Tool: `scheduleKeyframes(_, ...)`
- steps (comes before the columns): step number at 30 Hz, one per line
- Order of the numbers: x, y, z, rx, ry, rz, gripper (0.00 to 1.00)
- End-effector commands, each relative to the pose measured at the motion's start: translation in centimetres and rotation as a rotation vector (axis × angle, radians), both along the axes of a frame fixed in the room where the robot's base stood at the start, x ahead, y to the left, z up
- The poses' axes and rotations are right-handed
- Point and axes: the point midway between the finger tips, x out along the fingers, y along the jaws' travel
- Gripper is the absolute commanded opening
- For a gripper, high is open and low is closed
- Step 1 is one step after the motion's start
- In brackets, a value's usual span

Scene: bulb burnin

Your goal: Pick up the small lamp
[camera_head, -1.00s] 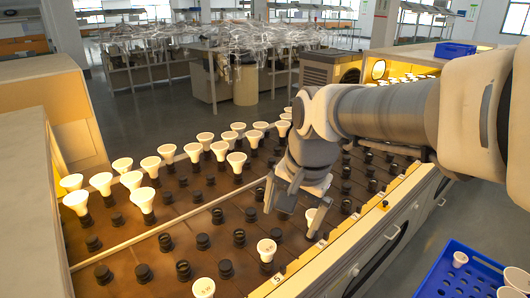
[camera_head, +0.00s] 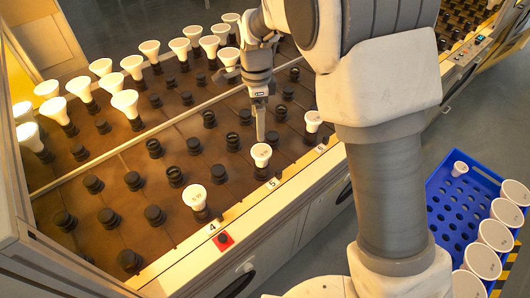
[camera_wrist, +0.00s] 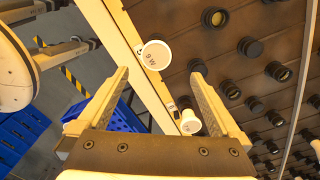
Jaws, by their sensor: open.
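Three white lamps stand upright in black sockets along the front edge of the rack, by label 4 (camera_head: 194,196), by label 5 (camera_head: 261,154) and farther right (camera_head: 313,121). They look smaller than the rear lamps. I cannot tell which one the task means. My gripper (camera_head: 250,108) is open and empty, above and behind the lamp by label 5. In the wrist view my gripper (camera_wrist: 161,70) has its fingers wide apart. A round white lamp face marked 9 W (camera_wrist: 154,54) shows in the gap between the fingertips, apart from both. A second lamp (camera_wrist: 190,122) shows nearer the palm.
Rows of black sockets (camera_head: 154,148), many empty, fill the brown rack. Larger white lamps (camera_head: 124,102) stand along its rear. A blue tray (camera_head: 440,215) at the right holds several white lamps or cups. A red button (camera_head: 223,240) sits on the front rail.

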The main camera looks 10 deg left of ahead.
Motion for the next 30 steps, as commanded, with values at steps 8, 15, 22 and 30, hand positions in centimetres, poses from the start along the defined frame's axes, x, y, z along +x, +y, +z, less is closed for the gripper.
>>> scheduleKeyframes(8,-0.1,-0.2,-6.6,-0.002,0.004,0.0,1.0)
scheduleKeyframes(15,-0.1,-0.1,-9.7,-0.001,0.002,0.002,1.0)
scheduleKeyframes(22,-0.2,-0.3,-11.0,-0.001,0.003,0.001,1.0)
scheduleKeyframes(30,-0.6,-0.6,-14.9,-0.001,0.004,0.002,1.0)
